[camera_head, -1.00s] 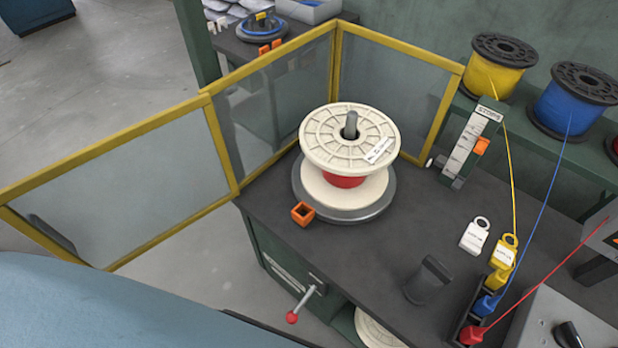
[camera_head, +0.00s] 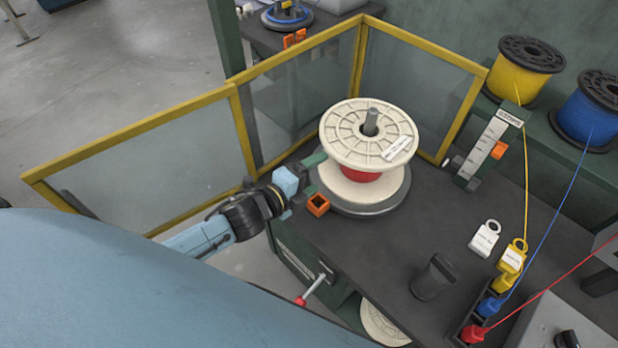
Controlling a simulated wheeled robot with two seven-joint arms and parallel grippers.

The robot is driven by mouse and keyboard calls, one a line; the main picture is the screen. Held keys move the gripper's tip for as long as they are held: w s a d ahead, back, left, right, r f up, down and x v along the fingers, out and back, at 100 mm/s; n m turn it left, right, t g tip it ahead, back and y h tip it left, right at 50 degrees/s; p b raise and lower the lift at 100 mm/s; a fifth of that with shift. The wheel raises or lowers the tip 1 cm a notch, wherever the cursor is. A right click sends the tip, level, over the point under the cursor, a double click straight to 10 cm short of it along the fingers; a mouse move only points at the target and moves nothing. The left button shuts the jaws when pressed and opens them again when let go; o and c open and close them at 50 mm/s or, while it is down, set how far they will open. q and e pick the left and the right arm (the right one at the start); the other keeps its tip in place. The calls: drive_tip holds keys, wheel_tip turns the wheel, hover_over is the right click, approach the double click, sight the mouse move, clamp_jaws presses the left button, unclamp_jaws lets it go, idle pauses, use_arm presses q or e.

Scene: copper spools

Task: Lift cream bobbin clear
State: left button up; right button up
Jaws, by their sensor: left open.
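The cream bobbin (camera_head: 347,135) stands upright on a grey round base (camera_head: 352,211), with a grey spindle post (camera_head: 371,121) showing through its hub. Red wire (camera_head: 362,175) is wound between its flanges, and a white label lies on the top flange. My left gripper (camera_head: 308,178) is open at the bobbin's left side, with one green-tipped finger close to the flange edges. I cannot tell whether it touches. My right gripper is out of view.
An orange square block (camera_head: 318,205) sits right beside my left gripper. A yellow-framed clear guard (camera_head: 240,130) stands behind and left. A dark cup-like object (camera_head: 433,278), tags and taut coloured wires occupy the right. The bench's middle is clear.

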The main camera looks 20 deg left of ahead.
sight(336, 158)
use_arm(q)
drive_tip(key=b+x, duration=0.1)
drive_tip(key=x, duration=0.2)
drive_tip(key=r+b+x, duration=0.1)
drive_tip(key=x, duration=0.2)
drive_tip(key=r+b+x, duration=0.1)
drive_tip(key=x, duration=0.2)
drive_tip(key=shift+w, duration=0.2)
drive_tip(key=c, duration=1.7)
clamp_jaws()
drive_tip(key=shift+s+f, duration=0.1)
